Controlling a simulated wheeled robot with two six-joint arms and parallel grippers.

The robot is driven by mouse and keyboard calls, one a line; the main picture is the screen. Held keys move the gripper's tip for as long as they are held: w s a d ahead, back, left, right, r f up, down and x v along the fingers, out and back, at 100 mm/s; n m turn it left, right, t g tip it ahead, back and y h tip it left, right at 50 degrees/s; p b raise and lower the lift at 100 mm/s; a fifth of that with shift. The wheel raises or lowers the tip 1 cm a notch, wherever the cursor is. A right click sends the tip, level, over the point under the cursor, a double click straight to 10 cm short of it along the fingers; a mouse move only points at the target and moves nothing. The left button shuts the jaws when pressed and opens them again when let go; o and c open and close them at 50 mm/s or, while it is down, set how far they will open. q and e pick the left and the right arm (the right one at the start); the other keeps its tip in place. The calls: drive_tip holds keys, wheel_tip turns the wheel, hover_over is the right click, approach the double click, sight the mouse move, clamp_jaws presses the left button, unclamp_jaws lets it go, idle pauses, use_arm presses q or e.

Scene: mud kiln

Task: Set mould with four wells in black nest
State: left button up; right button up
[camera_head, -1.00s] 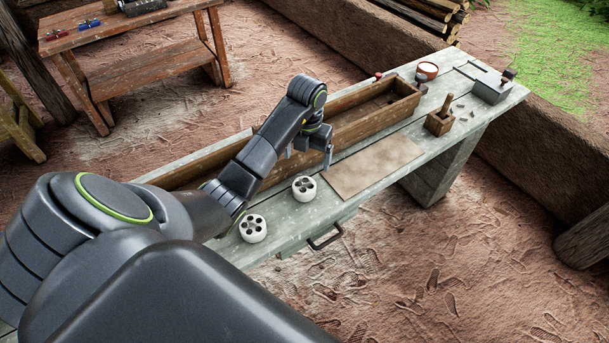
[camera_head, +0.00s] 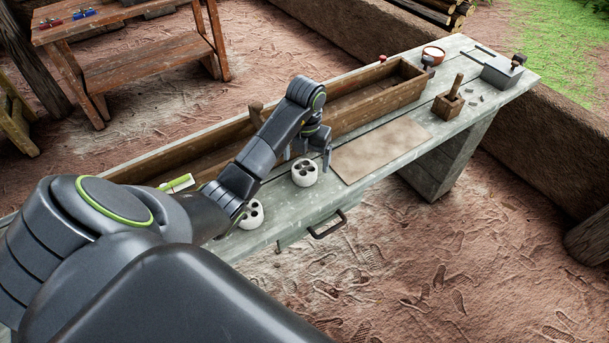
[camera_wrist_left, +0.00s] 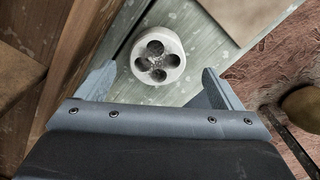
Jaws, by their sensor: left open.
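A white round mould with four dark wells (camera_head: 305,173) stands on the grey bench, just below my left gripper (camera_head: 307,158) in the head view. It also shows in the left wrist view (camera_wrist_left: 158,56), beyond and between the open fingertips (camera_wrist_left: 157,78). The gripper is open and empty; whether the fingers are at the mould's height I cannot tell. A second white mould (camera_head: 252,214) is partly hidden behind my left arm, so its wells cannot be counted. I cannot make out a black nest. My right gripper is not in view.
A long wooden trough (camera_head: 375,100) runs along the bench's far side. A tan board (camera_head: 380,148) lies right of the near mould.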

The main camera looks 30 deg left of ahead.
sight(305, 167)
use_arm(q)
drive_tip(key=shift+a+f+b, duration=0.15)
drive_tip(key=shift+f+b, duration=0.3)
drive_tip(key=shift+f, duration=0.5)
wheel_tip(305, 167, down, 2)
drive_tip(key=shift+p, duration=0.35)
drive_tip(key=c, duration=1.3)
